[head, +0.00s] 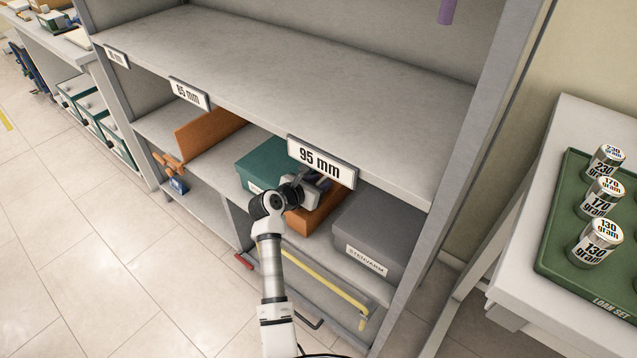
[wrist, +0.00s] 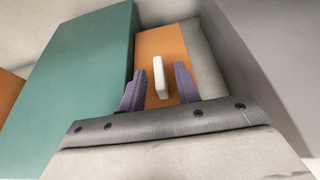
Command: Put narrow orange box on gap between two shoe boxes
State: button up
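The narrow orange box (head: 306,217) stands on the shelf between a teal box and a grey box; it also shows in the wrist view (wrist: 162,44). A white handle (wrist: 161,77) sticks out from it. The teal shoe box (head: 262,160) is on its left, close beside it. The grey shoe box (head: 375,232) is on its right, with a strip of bare shelf between them in the wrist view. My gripper (wrist: 160,76) is open, with its purple fingers on either side of the handle and visible gaps to it. In the head view my arm partly hides the orange box.
A shelf board with a "95 mm" sign (head: 321,162) is just above the boxes and limits room over my gripper. An orange panel (head: 207,128) stands further left. A table with a green tray of weights (head: 597,242) is at the right.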

jog(key=shift+r, duration=0.1)
jog(key=v, duration=1.2)
jog(key=shift+r, duration=0.1)
